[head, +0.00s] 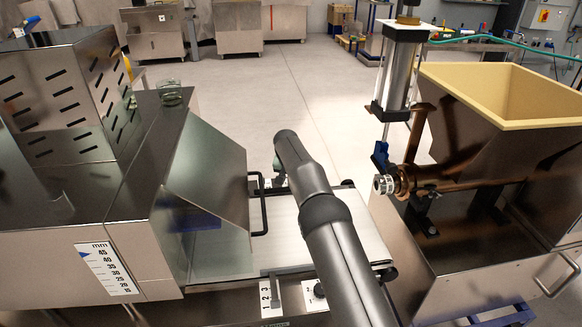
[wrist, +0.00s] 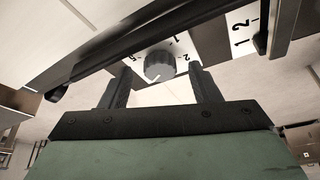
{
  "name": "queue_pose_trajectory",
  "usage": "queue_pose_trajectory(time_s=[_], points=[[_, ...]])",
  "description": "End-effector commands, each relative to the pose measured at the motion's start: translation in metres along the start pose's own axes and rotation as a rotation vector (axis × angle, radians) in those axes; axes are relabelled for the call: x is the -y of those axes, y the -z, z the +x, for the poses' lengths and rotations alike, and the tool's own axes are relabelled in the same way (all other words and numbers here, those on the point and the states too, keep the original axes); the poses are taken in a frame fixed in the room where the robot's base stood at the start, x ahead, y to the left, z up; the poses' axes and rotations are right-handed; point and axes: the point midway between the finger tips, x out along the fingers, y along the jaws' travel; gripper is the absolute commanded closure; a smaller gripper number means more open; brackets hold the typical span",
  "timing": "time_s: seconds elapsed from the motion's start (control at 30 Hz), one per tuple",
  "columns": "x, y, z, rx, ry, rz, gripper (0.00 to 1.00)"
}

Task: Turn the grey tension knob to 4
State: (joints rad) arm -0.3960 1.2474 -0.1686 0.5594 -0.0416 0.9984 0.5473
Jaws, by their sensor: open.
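The grey tension knob (wrist: 159,66) is in the upper middle of the wrist view, on a white plate with printed numbers around it. A pale mark shows on its lower-left side; I cannot tell which number it points to. My gripper (wrist: 160,73) is open, one finger on either side of the knob in the picture. I see no clear contact with it. In the head view, a small dark knob on a white plate (head: 312,301) shows at the conveyor's front edge, partly beside my arm. My gripper does not show clearly there.
A scale plate numbered 1 to 3 (head: 266,299) with a lever stands close beside the knob plate. A pale belt (head: 285,225) lies under my arm. A steel machine with a clear guard (head: 207,170) is left, a hopper machine (head: 500,140) right.

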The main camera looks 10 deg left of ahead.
Motion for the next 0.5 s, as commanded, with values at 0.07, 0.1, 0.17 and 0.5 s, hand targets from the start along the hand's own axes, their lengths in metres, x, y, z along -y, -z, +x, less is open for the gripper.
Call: queue_pose_trajectory(time_s=[0.07, 0.1, 0.17, 0.5], points=[[0.001, 0.001, -0.012, -0.002, 0.001, 0.0, 0.44], [0.001, 0.001, -0.02, -0.003, 0.002, 0.0, 0.44], [0.001, 0.0, -0.032, -0.003, 0.002, 0.0, 0.44], [0.001, 0.0, -0.116, -0.004, 0.002, -0.001, 0.44]])
